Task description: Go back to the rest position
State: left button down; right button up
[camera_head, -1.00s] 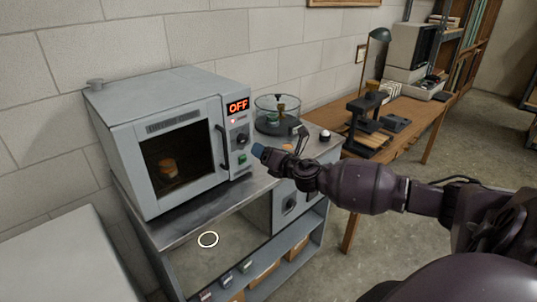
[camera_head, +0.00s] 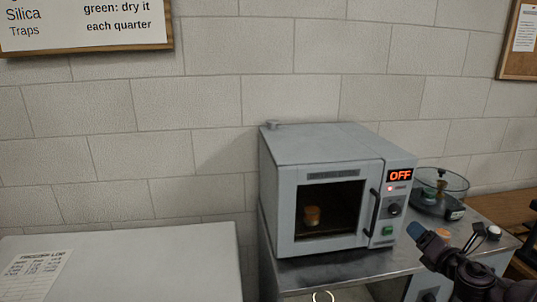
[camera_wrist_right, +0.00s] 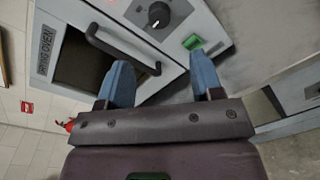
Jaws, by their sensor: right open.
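My right gripper (camera_head: 437,242) is open in front of the drying oven's right side, above the metal bench top. In the right wrist view its two blue fingers (camera_wrist_right: 162,82) stand apart with nothing between them. The grey drying oven (camera_head: 325,160) has its door shut and its display (camera_head: 400,175) reads OFF. The black door handle (camera_head: 374,212) and green button (camera_head: 387,231) lie close to the gripper. Through the door window an amber jar (camera_head: 312,214) shows inside. My left gripper is not in view.
A round glass vessel (camera_head: 442,190) stands right of the oven on the bench. A white cabinet top (camera_head: 130,265) with a printed log sheet (camera_head: 38,270) is at the left. A sign (camera_head: 80,25) hangs on the block wall.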

jog(key=s+a+f+m+g, duration=0.2)
jog(key=s+a+f+m, duration=0.8)
jog(key=m, duration=0.7)
jog(key=s+a+f+m+g, duration=0.1)
jog(key=s+a+f+m, duration=0.2)
jog(key=s+f+m, duration=0.2)
jog(key=s+a+f+m+g+h, duration=0.1)
jog(key=s+f+m, duration=0.5)
jog(key=s, duration=0.7)
notch_tip(320, 180, down, 3)
jog(key=a+g, duration=0.1)
jog(key=a, duration=0.1)
jog(key=shift+a+g, duration=0.3)
jog(key=shift+r, duration=0.1)
